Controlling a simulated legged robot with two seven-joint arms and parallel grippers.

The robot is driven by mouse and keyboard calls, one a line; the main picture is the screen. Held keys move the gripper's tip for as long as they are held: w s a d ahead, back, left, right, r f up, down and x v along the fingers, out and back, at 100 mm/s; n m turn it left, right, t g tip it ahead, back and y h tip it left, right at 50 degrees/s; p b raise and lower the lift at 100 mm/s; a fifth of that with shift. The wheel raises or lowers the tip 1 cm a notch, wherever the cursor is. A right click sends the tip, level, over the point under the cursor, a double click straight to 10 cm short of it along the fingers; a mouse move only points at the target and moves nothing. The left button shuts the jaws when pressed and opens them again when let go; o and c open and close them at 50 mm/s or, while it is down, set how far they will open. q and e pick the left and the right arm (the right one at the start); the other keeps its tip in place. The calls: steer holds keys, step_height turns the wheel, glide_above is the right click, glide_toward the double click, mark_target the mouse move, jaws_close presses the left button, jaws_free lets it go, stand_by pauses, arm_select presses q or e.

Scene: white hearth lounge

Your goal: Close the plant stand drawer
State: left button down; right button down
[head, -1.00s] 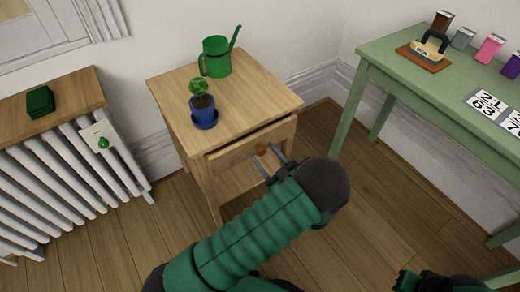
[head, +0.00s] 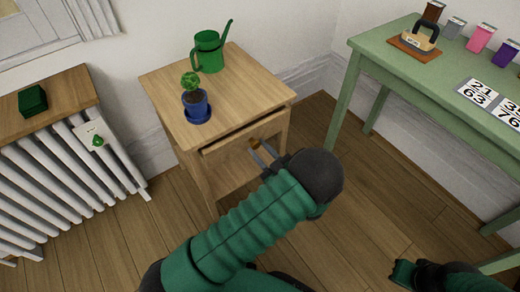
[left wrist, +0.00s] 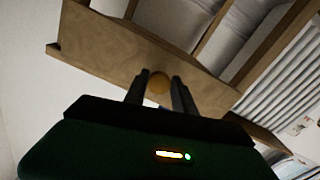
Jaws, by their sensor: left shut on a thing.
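The wooden plant stand (head: 160,86) stands against the wall in the head view. Its drawer (head: 232,136) sticks out a little at the front, with a gap behind the top edge of its front. The drawer front (left wrist: 120,48) fills the upper part of the left wrist view, with a round brass knob (left wrist: 158,84) on it. My left gripper (head: 258,147) is at the knob, its two fingers shut on either side of it. My right gripper (head: 402,274) is at the lower right of the head view; its fingers are not clear.
A blue potted plant (head: 195,103) and a green watering can (head: 208,53) stand on the plant stand. A white radiator (head: 70,165) is to the left and a green table (head: 425,70) to the right. Bare floor lies between.

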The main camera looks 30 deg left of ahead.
stand_by(0.8)
arm_select(q)
steer(key=p+x, duration=0.1)
steer(key=x, duration=0.3)
steer(key=shift+r, duration=0.1)
steer(key=shift+w, duration=0.1)
steer(key=c, duration=1.3)
jaws_free()
steer(key=shift+o, duration=1.3)
steer(key=shift+a, duration=0.15)
